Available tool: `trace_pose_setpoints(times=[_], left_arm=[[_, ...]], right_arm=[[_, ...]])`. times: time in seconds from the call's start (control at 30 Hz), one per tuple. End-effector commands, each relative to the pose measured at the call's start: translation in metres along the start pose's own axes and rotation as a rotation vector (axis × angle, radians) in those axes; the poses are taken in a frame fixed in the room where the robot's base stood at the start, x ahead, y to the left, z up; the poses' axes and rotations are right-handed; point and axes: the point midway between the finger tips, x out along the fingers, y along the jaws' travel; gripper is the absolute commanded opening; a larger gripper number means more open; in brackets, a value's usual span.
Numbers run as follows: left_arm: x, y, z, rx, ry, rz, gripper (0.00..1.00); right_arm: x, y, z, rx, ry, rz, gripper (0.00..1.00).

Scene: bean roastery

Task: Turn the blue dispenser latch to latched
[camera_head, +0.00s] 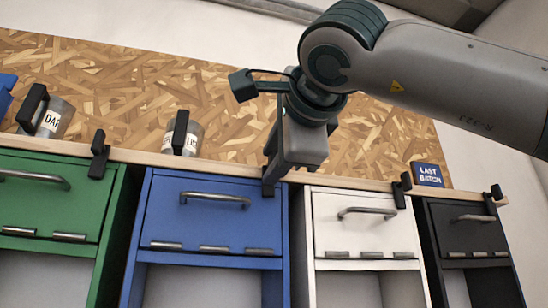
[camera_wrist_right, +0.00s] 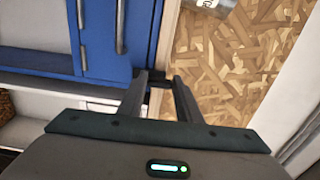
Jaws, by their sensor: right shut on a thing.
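The blue dispenser (camera_head: 205,215) stands in the row between the green and white ones, its door closed. My right gripper (camera_head: 272,172) reaches down to its top right corner and is shut on the blue dispenser latch. The latch is mostly hidden by the fingers; in the right wrist view a small dark part of the latch (camera_wrist_right: 157,80) shows between the fingertips, beside the edge of the blue dispenser (camera_wrist_right: 105,35). I cannot tell how far the latch is turned. My left gripper is not in view.
A green dispenser (camera_head: 50,200), a white dispenser (camera_head: 360,235) and a black dispenser (camera_head: 470,237) flank the blue one. Black latches sit at their top right corners. Labelled jars (camera_head: 187,140) and a blue "LAST BATCH" sign (camera_head: 428,174) stand on the ledge above.

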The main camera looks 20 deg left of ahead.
Motion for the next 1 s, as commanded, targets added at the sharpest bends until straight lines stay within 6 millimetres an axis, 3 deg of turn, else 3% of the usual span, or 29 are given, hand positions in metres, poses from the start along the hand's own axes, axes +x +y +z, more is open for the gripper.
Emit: trace_pose_setpoints(times=[0.27,0.3,0.37,0.77,1.0], left_arm=[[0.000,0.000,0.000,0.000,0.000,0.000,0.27],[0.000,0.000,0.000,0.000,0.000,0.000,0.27],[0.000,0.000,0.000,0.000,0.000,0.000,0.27],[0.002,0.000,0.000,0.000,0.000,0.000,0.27],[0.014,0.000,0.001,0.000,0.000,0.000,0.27]], right_arm=[[0.000,0.001,0.001,-0.003,-0.001,0.001,0.09],[0.000,0.001,0.001,-0.003,-0.001,0.001,0.41],[0.000,0.001,0.001,-0.003,-0.001,0.001,0.50],[-0.003,0.001,0.000,0.000,0.000,0.000,0.50],[-0.025,0.002,0.001,-0.001,-0.001,-0.003,0.50]])
